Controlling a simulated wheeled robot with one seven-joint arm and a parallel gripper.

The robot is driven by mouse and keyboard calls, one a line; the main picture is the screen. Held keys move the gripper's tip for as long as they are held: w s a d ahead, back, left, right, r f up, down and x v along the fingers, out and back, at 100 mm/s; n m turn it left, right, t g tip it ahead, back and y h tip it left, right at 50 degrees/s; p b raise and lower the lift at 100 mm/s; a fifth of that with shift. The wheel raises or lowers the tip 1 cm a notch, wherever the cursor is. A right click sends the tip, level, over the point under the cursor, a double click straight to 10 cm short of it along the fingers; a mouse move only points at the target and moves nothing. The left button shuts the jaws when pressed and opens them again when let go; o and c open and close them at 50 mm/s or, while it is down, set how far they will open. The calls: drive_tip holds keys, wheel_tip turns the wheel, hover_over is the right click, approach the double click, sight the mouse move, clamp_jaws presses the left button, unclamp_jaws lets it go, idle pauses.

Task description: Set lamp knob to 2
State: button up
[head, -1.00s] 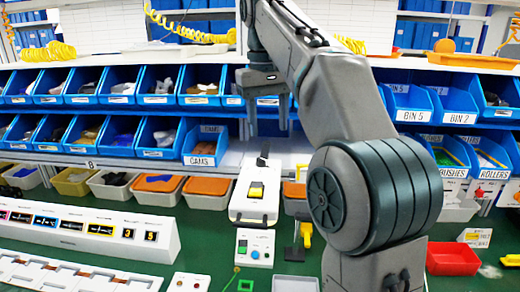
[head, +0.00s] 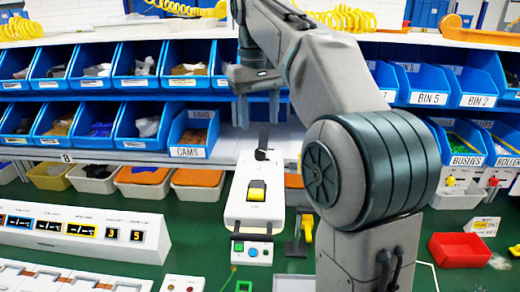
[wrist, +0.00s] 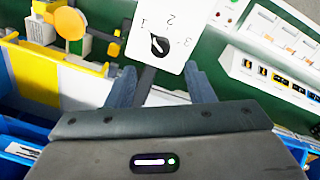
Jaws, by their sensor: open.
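In the wrist view a white dial plate (wrist: 165,35) carries the numbers 1, 2 and 3 around a black knob (wrist: 159,45). The knob's exact pointing is too small to tell. My gripper (wrist: 160,70) is open, its two grey fingers apart at the plate's near edge in the picture, with nothing gripped. A dark bar shows between the fingers. In the head view my gripper (head: 258,112) hangs fingers down above the far end of a white unit with a yellow rocker (head: 256,190). I cannot make out the dial's numbers there.
Blue bins (head: 192,135) fill the shelves behind my gripper. A control box with coloured buttons (head: 252,250) stands before the white unit. A white display panel (head: 90,232) lies at left and a red tray (head: 459,250) at right. Green bench shows between them.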

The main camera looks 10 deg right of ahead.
sight(261, 151)
wheel_tip(261, 151, down, 8)
drive_tip(key=shift+d+r+b, duration=0.15)
drive_tip(key=shift+r+b, duration=0.05)
drive_tip(key=shift+b, duration=0.2)
drive_tip(key=c, duration=1)
